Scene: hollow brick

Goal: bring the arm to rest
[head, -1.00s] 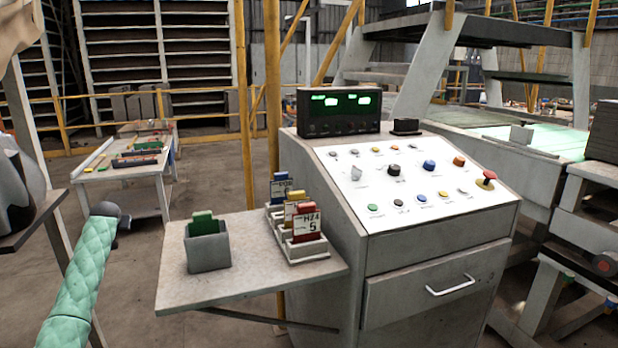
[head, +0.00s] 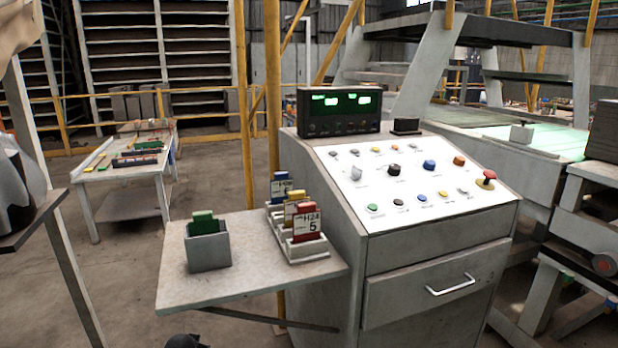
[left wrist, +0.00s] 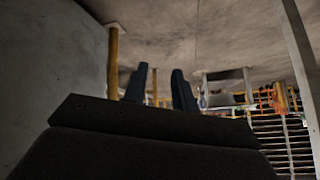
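My left gripper (left wrist: 158,84) shows in the left wrist view as two dark fingers standing apart. Nothing is visible between them. In the head view only a small dark piece (head: 183,342), probably of my left arm, shows at the bottom edge, below the side shelf. My right gripper is in neither view.
A workbench (head: 120,172) stands back left.

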